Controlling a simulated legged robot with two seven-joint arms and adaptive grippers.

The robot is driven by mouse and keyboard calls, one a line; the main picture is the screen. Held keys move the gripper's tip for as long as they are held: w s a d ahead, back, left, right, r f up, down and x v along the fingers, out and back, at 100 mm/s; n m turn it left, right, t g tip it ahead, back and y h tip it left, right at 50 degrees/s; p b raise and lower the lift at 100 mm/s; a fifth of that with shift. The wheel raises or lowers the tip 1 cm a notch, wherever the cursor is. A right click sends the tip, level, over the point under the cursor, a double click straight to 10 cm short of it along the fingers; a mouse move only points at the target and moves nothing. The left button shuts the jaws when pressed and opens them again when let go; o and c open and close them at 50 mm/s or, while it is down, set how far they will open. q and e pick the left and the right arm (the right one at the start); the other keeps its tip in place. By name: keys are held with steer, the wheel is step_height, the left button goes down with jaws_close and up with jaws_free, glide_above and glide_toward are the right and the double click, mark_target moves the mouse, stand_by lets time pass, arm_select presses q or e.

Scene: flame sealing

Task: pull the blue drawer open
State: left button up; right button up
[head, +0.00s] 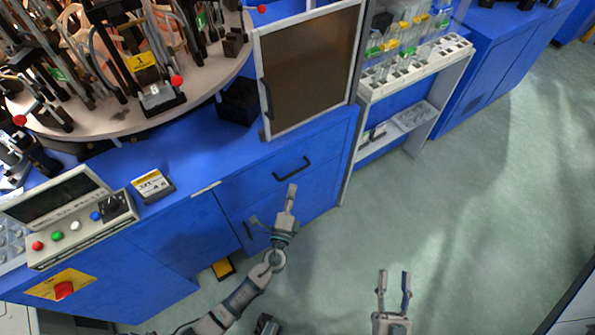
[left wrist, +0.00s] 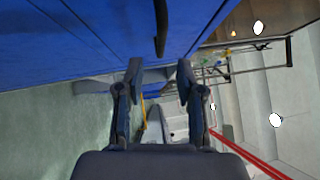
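The blue drawer (head: 255,186) is the upper front of the blue cabinet below the worktop, and it looks closed. Its black bar handle (head: 292,168) is on the front. My left gripper (head: 290,198) is just below the handle and apart from it in the head view. In the left wrist view, the two fingers of my left gripper (left wrist: 159,76) are spread with nothing between them, and the dark handle (left wrist: 160,28) lies ahead between their lines. My right gripper (head: 394,282) is open and empty over the floor at the lower right.
A cabinet door with a small upright handle (head: 247,231) is below the drawer. A framed dark panel (head: 310,70) stands on the worktop above. A control box (head: 75,228) with buttons is at the left, and a white rack (head: 415,70) is at the right. The floor in front is mostly clear.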

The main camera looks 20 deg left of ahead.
mark_target(296, 171)
arm_select(q)
steer(key=w, duration=0.5)
steer(key=w+a+r, duration=0.1)
steer(key=w, duration=0.1)
steer(key=shift+w+a, duration=0.1)
steer(key=shift+w, duration=0.3)
jaws_close()
